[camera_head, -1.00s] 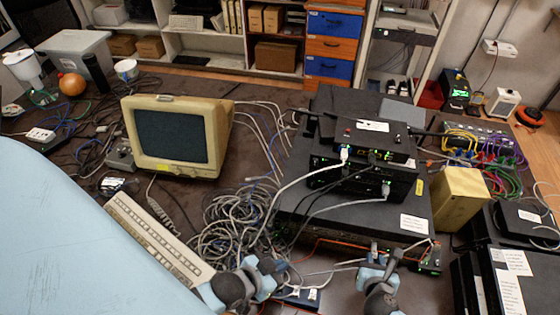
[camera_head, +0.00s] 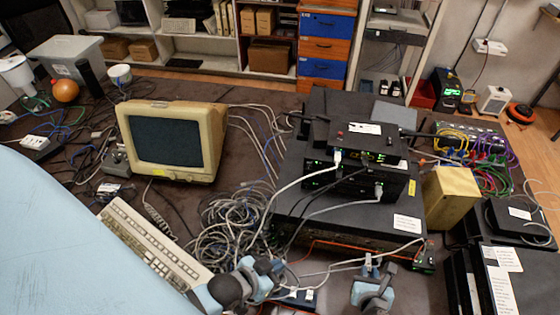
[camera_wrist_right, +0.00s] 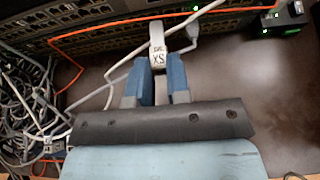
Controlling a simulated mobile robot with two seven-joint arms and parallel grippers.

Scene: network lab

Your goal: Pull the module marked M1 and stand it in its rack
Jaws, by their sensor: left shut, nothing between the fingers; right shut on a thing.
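My right gripper (camera_head: 371,268) is low in the head view, in front of the black switch stack. In the right wrist view its two blue fingers (camera_wrist_right: 161,66) are shut on a white piece (camera_wrist_right: 157,35) with a small dark-lettered label, whose text I cannot read surely. The piece lies in front of a switch with rows of ports (camera_wrist_right: 110,35); I cannot tell whether it is still seated. My left gripper (camera_head: 268,269) is shut and empty, left of the right one, near the tangled cables. I cannot make out an M1 mark or the module's rack.
Grey and orange cables cross near the right gripper. A cable tangle (camera_head: 232,220) lies left of the switch stack (camera_head: 340,205). A small black box with green lights (camera_wrist_right: 282,18) stands at the right. A beige keyboard (camera_head: 150,245) and monitor (camera_head: 172,140) are at the left. Bare tabletop shows right of the fingers.

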